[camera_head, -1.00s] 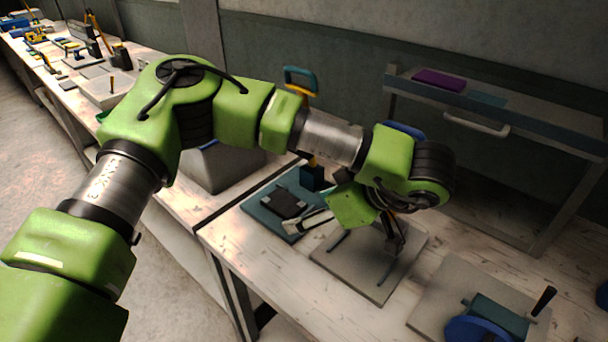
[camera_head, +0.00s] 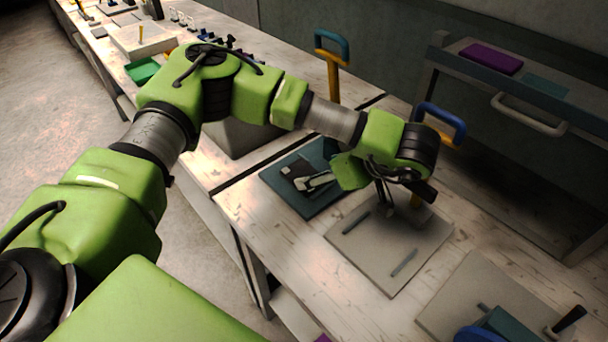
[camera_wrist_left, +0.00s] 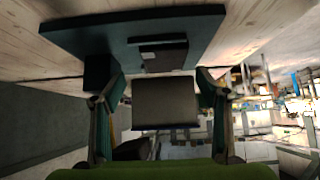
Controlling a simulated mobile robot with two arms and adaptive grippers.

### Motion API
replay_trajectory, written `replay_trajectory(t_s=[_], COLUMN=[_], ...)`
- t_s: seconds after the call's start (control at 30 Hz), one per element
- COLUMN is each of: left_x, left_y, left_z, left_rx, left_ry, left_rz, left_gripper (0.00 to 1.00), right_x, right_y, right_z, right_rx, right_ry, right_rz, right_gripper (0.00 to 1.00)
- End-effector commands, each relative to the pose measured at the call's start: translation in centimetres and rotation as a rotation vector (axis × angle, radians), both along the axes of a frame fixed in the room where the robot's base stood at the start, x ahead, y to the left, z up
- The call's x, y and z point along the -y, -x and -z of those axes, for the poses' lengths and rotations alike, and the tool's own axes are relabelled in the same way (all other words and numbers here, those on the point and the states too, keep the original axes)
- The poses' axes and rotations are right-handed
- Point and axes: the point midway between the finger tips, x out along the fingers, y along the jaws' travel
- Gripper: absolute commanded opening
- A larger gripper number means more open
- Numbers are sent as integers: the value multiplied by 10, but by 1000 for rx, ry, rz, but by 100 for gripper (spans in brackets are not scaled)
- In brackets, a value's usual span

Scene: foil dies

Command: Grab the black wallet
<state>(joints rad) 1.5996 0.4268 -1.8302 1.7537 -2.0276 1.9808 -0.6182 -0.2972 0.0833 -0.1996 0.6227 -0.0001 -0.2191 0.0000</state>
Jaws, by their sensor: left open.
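A flat dark item, which looks like the black wallet (camera_head: 295,170), lies on a teal board (camera_head: 277,183) on the workbench. It also shows in the left wrist view (camera_wrist_left: 170,58), lying on the board, with a small grey patch at its side. My left gripper (camera_head: 314,183) is open and empty. Its fingers point left, low at the right side of the dark item, and hide part of it in the head view. In the wrist view the item appears beyond and between the two fingertips (camera_wrist_left: 161,82). I cannot tell whether a finger touches it. My right gripper is out of view.
A grey box (camera_head: 238,139) stands beyond the board. A grey plate with short bars (camera_head: 365,255) lies right of the board, under my wrist. A yellow-and-blue handle (camera_head: 332,68) stands behind. The bench front between board and plate is clear.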

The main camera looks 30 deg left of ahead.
Motion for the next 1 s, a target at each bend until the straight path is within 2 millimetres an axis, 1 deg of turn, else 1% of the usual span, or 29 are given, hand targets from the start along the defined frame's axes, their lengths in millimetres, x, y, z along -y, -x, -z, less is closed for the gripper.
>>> replay_trajectory(t_s=[0.17, 0.3, 0.4, 0.6, 0.63, 0.67, 0.7, 0.77, 0.8, 1.0], left_x=[-20, -32, -35, -35, -35, -35, -35, -35, -35, -35], left_y=[2, -2, -4, -5, -5, -5, -5, -5, -5, -5], left_z=[15, 30, 34, 35, 35, 35, 35, 35, 35, 35], left_rx=[-5, -3, -2, -1, -1, -1, -1, -1, -1, 0], left_ry=[-3, -1, -2, -1, -1, -1, -1, -1, -1, -1], left_rz=[-3, -4, -1, 0, 0, 0, 0, 0, 0, -1], left_gripper=[68, 68, 68, 68, 63, 55, 45, 29, 26, 26], right_x=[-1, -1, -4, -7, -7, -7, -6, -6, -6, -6], right_y=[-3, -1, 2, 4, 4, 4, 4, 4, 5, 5], right_z=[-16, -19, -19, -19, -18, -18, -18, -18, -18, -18], right_rx=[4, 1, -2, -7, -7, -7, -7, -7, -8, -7], right_ry=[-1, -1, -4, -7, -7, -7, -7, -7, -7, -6], right_rz=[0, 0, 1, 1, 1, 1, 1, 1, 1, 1], right_gripper=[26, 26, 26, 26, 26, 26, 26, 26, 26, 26])
